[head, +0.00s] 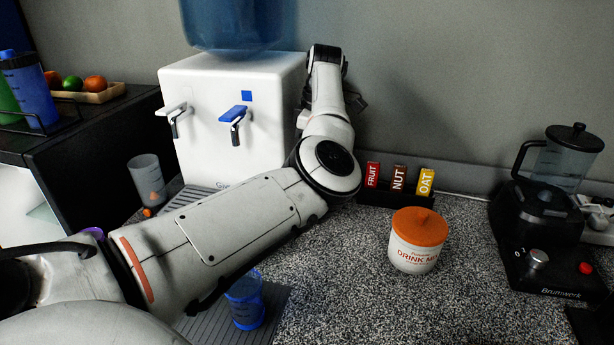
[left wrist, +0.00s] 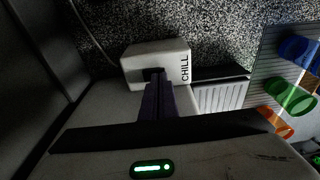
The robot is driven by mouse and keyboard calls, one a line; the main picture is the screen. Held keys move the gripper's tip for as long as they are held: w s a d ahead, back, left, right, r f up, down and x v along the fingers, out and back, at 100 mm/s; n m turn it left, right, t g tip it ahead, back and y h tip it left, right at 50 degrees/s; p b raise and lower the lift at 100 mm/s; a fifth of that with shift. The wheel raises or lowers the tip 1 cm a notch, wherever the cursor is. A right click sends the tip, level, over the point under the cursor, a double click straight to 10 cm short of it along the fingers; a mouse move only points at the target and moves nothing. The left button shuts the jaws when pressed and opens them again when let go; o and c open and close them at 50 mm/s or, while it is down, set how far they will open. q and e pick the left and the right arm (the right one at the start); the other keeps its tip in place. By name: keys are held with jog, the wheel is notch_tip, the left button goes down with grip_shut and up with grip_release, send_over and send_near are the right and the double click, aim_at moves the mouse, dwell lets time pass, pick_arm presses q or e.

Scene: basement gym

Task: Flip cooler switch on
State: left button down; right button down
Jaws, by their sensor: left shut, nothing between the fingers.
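The white water cooler (head: 230,120) stands against the wall with a blue bottle (head: 235,22) on top and two taps in front. My left arm reaches across the counter to its right side; the fingertips are hidden in the head view. In the left wrist view, a white housing marked CHILL (left wrist: 172,57) shows beyond my left gripper (left wrist: 156,76). The gripper's dark fingers are together and empty, their tips over a dark patch on the housing. The tips cover the switch area, so I cannot tell the switch's position or whether they touch it.
Right of my arm are a rack of small boxes (head: 398,196), an orange-lidded jar (head: 418,240) and a blender (head: 550,215). A blue cup (head: 246,300) is below my forearm, and a clear cup (head: 148,180) is left of the cooler. Counter between cup and jar is clear.

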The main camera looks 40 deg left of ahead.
pick_arm(q)
jog(key=shift+f, duration=0.3)
notch_tip(320, 180, up, 3)
jog(key=shift+f+p, duration=0.1)
jog(key=shift+p, duration=0.95)
jog(key=shift+r, duration=2.15)
jog(key=shift+f, duration=0.1)
